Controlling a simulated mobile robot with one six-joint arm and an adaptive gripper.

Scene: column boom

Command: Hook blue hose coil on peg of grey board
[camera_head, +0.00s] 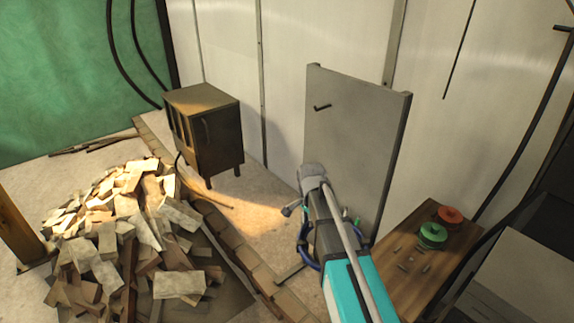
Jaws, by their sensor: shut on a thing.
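The grey board (352,135) stands upright against the pale wall. Its dark peg (322,107) sticks out near the upper left of the board, bare. The coil appears lower than the peg and in front of the board's lower part.
A wooden bench (400,283) at the right bears a red coil (450,215), a green coil (432,234) and small loose pieces. A dark stove (205,125) stands left of the board. A heap of split wood (130,225) and a brick edging (228,236) lie at the left.

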